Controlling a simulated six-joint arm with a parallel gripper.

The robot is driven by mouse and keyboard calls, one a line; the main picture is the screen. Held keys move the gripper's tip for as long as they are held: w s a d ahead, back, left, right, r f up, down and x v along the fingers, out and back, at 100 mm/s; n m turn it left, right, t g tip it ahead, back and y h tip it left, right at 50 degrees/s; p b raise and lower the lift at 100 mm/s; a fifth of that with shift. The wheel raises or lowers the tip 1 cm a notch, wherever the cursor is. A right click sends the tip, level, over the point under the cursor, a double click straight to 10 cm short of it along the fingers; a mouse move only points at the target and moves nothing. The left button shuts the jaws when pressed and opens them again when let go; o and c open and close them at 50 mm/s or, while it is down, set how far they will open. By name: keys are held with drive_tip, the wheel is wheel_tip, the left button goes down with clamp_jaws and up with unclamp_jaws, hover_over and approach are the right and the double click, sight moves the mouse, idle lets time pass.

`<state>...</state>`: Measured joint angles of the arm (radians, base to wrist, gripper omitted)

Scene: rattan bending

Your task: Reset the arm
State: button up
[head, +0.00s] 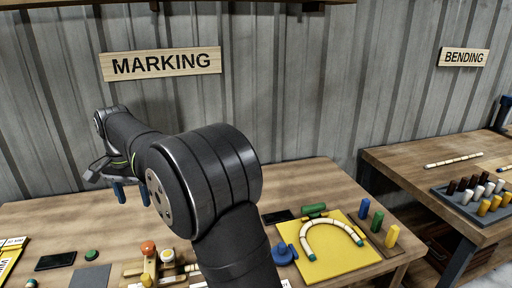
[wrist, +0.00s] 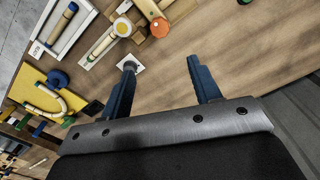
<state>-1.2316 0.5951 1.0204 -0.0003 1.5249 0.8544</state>
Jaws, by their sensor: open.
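My gripper (head: 132,193) is raised above the left part of the wooden table (head: 305,177) in the head view, under the MARKING sign. In the wrist view my gripper (wrist: 162,88) shows two blue fingers spread wide apart with nothing between them. It is open and empty. My dark arm rises from the bottom of the head view and hides part of the table's middle.
A bent rattan piece (head: 330,228) lies on a yellow board (head: 340,262), with coloured pegs (head: 377,221) beside it. An orange-topped part (head: 148,249) stands on the table. A BENDING table (head: 415,155) stands at right, with a peg tray (head: 470,207) and a straight rattan piece (head: 453,161).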

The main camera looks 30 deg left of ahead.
sight(148, 245)
drive_tip(key=shift+f, duration=0.1)
wheel_tip(148, 245, down, 17)
drive_tip(key=shift+f, duration=0.15)
idle(0.5)
drive_tip(key=shift+f, duration=0.15)
drive_tip(key=n, duration=0.8)
drive_tip(key=shift+n, duration=0.3)
drive_tip(key=n, duration=0.4)
drive_tip(key=shift+n, duration=2.3)
idle(0.3)
